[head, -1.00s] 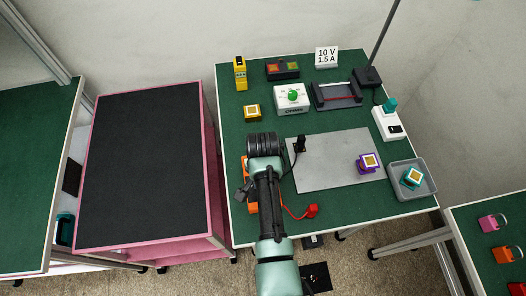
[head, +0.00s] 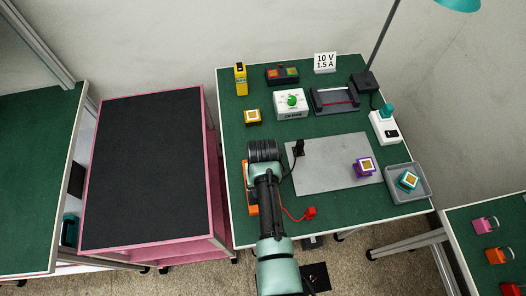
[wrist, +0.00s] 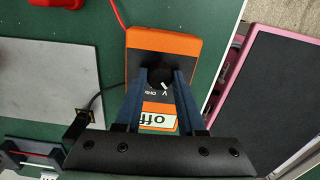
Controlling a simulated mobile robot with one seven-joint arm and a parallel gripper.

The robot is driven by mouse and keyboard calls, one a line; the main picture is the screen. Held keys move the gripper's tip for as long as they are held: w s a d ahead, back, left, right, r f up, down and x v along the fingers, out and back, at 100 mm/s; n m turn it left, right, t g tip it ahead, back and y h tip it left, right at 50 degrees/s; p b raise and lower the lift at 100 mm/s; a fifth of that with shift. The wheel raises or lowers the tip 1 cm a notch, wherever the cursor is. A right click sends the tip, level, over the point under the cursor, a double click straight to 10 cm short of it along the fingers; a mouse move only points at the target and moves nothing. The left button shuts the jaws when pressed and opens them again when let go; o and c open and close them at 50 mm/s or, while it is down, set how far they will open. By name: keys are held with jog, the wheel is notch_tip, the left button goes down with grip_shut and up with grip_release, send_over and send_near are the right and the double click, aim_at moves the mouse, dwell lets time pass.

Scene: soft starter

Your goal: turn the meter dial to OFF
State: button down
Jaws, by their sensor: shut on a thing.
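The orange meter (wrist: 175,45) lies on the green bench, its black face up in the wrist view. In the head view only its orange edge (head: 252,205) shows beside my arm. Its round black dial (wrist: 158,80) carries a white pointer mark toward the lower right, near a "V" mark; an "Oh…" mark is partly visible. A white display (wrist: 158,121) below shows upside-down dark letters that look like "off". My gripper (wrist: 161,77) is shut on the dial, one blue-grey finger on each side. The fingers are hidden in the head view.
A red lead ends at a red plug (head: 311,213); a black lead runs to a black probe (head: 299,147) on the grey plate (head: 330,178). A purple block (head: 364,167) and a grey tray (head: 420,195) with a teal block stand right. A pink-framed cart (head: 150,170) stands left.

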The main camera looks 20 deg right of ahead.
jog(key=shift+w+r+n, duration=0.1)
jog(key=shift+n, duration=1.6)
jog(key=c, duration=0.5)
grip_release()
notch_tip(320, 180, up, 13)
jog(key=shift+b, duration=0.35)
